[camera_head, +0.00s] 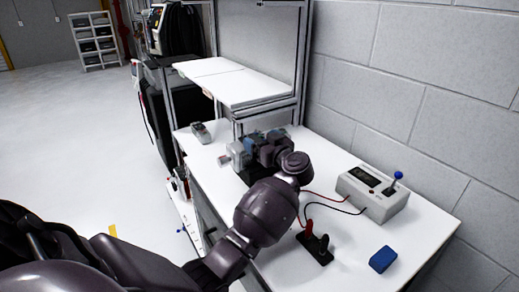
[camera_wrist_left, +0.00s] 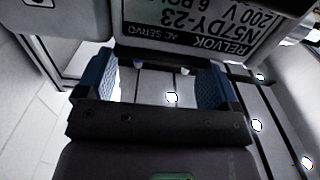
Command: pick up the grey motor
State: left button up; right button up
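The grey motor (camera_head: 237,155) is on the white table, partly hidden behind my left gripper in the head view. In the left wrist view, its labelled face (camera_wrist_left: 215,25) fills the top, with the text upside down. My left gripper (camera_head: 254,143) is at the motor, its arm covering much of it. In the left wrist view, the two blue finger pads of the left gripper (camera_wrist_left: 155,82) stand wide apart, just below the label. A grey grooved surface with bright screws shows between and beside them. I see no clear grip on the motor. My right gripper is out of view.
A grey meter box (camera_head: 372,193) with a blue-knobbed lever stands at the right, wired to a black terminal block (camera_head: 314,247). A blue block (camera_head: 383,259) lies near the front. A small grey device (camera_head: 201,132) lies at the left. A white shelf (camera_head: 240,86) overhangs the back.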

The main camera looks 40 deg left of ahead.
pick_arm(q)
jog(key=c, duration=0.5)
jog(key=shift+f, duration=0.1)
jog(key=c, duration=0.7)
jog(key=shift+r, duration=0.2)
jog(key=shift+c, duration=0.2)
jog(key=shift+r, duration=0.1)
notch_tip(320, 180, up, 20)
jog(key=p, duration=0.3)
jog(key=shift+p, duration=0.4)
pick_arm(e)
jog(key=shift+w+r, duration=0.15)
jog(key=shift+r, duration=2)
